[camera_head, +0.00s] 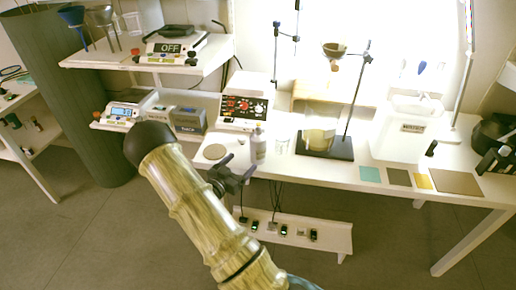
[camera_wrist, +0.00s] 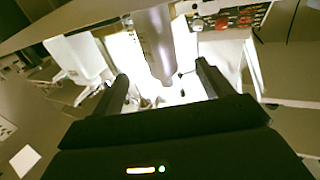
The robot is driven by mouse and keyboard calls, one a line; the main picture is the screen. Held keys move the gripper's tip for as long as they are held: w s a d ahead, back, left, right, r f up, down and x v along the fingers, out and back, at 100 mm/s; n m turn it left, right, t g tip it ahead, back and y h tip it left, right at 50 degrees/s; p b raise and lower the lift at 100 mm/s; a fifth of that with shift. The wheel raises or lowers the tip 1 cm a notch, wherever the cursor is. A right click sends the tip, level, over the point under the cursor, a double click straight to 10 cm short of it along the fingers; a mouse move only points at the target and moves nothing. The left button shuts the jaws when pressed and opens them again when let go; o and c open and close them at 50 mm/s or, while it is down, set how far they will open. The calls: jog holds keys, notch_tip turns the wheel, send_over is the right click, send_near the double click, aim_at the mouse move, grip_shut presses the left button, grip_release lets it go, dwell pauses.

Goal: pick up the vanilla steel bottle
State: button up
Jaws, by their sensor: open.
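A grey steel bottle (camera_head: 258,147) stands upright near the front edge of the white table in the head view. Any label on it is too small to read, so I cannot confirm that it is the vanilla one. My gripper (camera_head: 240,167) is just in front of the table edge, to the left of and nearer than the bottle. Its two dark fingers are spread. In the wrist view a grey bottle (camera_wrist: 155,42) shows beyond and between the open fingers of my gripper (camera_wrist: 162,74). Nothing is held.
A round beige disc (camera_head: 214,152) lies left of the bottle. A small clear jar (camera_head: 282,145) and a dark stand base (camera_head: 325,147) with a beaker are to its right. A control box with red knobs (camera_head: 243,112) stands behind. A low shelf (camera_head: 330,236) sits below the table.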

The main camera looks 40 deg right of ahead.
aim_at(253, 152)
jog(key=x, duration=0.6)
jog(key=shift+w+d, duration=0.1)
jog(key=shift+d, duration=0.05)
jog(key=x, duration=0.4)
jog(key=shift+d+f+p, duration=0.1)
jog(key=shift+d+p, duration=0.1)
jog(key=shift+p, duration=0.1)
jog(key=shift+d, duration=0.3)
jog(key=c, duration=1.2)
